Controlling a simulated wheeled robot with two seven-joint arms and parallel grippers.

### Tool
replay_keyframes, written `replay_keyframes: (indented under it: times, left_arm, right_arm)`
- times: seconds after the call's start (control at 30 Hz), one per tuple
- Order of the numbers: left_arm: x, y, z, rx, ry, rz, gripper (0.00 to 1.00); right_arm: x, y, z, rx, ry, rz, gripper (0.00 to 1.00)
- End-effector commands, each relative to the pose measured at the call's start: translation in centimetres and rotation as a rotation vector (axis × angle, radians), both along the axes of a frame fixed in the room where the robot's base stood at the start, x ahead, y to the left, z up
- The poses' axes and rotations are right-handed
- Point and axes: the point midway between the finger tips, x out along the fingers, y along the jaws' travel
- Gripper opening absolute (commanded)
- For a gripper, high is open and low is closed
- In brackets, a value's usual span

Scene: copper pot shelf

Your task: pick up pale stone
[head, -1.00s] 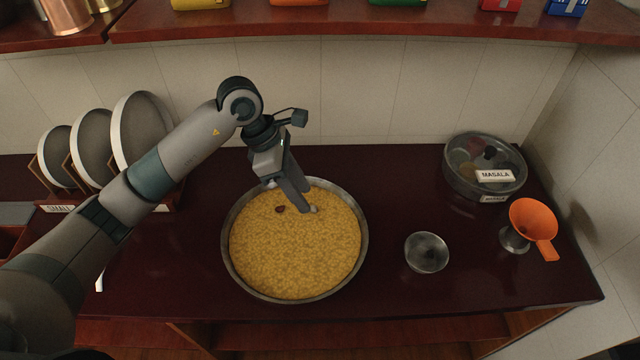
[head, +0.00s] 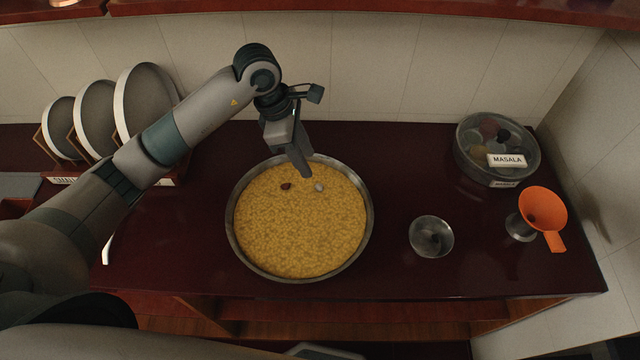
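The pale stone (head: 319,187) is a small whitish-grey lump on the yellow grains in a wide round metal pan (head: 231,237), near the far side. A dark reddish-brown stone (head: 286,186) lies to its left on the same grains. My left gripper (head: 306,173) points down over the far rim of the pan. Its fingertips are just up and left of the pale stone in the picture, and the stone shows clear of them. The fingers overlap from this angle, so I cannot tell their opening. My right gripper is not in view.
Right of the pan stand a small metal bowl (head: 431,237), an orange funnel (head: 543,208) and a clear-lidded round container (head: 496,147) labelled MASALA. A rack of upright plates (head: 146,105) stands at the left. A shelf edge (head: 330,6) runs above the tiled wall.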

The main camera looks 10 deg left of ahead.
Motion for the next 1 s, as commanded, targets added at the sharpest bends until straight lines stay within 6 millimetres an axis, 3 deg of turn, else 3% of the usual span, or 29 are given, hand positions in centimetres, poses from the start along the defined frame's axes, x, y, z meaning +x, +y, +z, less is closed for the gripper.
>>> replay_keyframes:
  times: [0.1, 0.3, 0.73, 1.0]
  left_arm:
    - [-0.1, -0.6, -1.5, -0.001, 0.005, 0.0, 0.38]
    - [0.1, -1.2, -3.6, -0.001, 0.003, -0.001, 0.38]
    - [0.1, -1.3, -4.0, 0.0, 0.001, -0.001, 0.38]
    - [-0.1, -2.0, -5.6, -0.001, 0.006, 0.001, 0.38]
  right_arm:
    - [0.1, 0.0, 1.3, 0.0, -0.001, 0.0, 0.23]
    - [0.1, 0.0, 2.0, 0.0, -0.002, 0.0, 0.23]
    - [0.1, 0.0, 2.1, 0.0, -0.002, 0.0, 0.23]
    - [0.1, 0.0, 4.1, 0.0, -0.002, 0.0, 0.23]
